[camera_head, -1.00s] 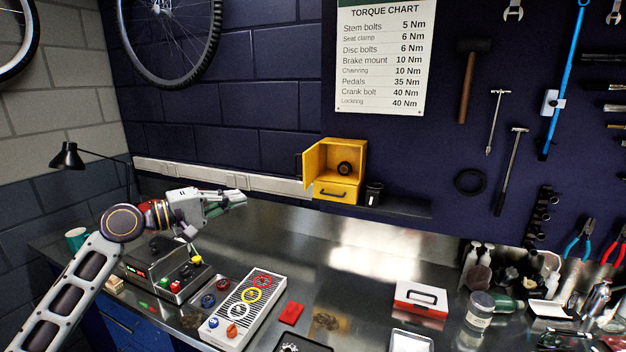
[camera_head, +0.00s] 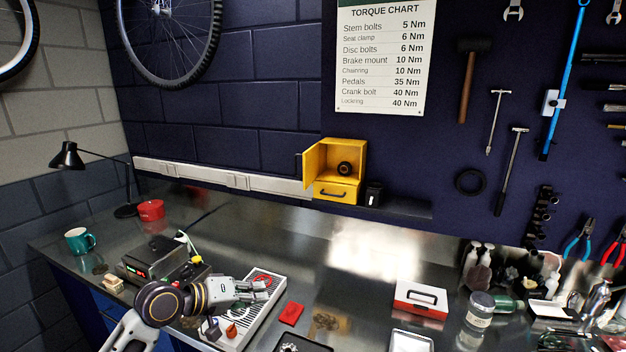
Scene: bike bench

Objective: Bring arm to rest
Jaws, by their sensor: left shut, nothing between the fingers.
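My left gripper (camera_head: 262,289) is shut and empty. Its fingers point right and appear over the striped grey panel (camera_head: 238,333), hiding part of it; I cannot tell how high above it they are. My left arm comes in from the bottom left. A red ring (camera_head: 264,276) shows at the panel's far end, beside the gripper. My right gripper is not in view.
A red block (camera_head: 291,313) and red-and-white case (camera_head: 420,299) lie to the right. The bench's back middle is clear.

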